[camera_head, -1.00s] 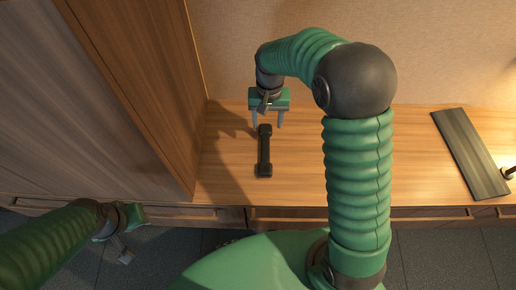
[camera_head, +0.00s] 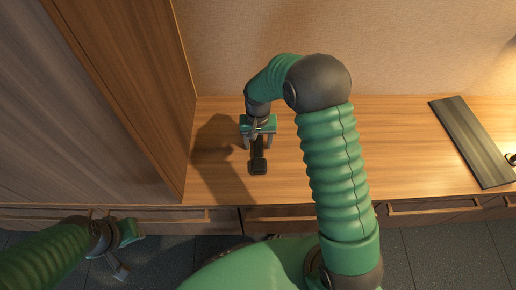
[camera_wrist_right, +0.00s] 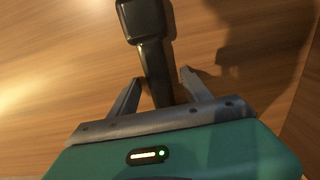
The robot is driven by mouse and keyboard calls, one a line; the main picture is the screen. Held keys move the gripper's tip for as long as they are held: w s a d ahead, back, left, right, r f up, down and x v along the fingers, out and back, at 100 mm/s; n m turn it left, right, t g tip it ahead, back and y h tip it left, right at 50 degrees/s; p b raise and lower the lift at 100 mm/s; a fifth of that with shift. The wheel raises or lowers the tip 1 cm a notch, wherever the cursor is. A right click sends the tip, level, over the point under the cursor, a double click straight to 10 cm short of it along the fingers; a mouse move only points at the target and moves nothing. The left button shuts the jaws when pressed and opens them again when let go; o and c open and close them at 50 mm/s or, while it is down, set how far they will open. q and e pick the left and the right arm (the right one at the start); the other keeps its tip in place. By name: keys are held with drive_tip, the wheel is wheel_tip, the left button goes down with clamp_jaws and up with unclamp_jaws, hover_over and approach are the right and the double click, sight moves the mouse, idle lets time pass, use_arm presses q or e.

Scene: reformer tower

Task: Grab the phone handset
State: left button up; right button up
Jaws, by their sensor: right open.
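The phone handset (camera_head: 258,163) is black and lies on the wooden desk, its long axis running front to back. My right gripper (camera_head: 258,147) is above its far part and hides that end in the head view. In the right wrist view the handset (camera_wrist_right: 152,60) passes between the two open fingers of the right gripper (camera_wrist_right: 158,90), which are apart on either side of its grip bar. I cannot tell whether they touch it. My left gripper (camera_head: 123,268) is low at the left, over the floor in front of the desk; its jaw state is unclear.
A tall wooden cabinet (camera_head: 120,90) stands left of the handset. A dark flat panel (camera_head: 472,140) lies on the desk (camera_head: 405,150) at the right, near a lamp. Drawers (camera_head: 430,207) line the front edge. The desk between my right arm and the panel is clear.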

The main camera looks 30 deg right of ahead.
drive_tip(key=shift+f, duration=0.1)
clamp_jaws()
idle(0.3)
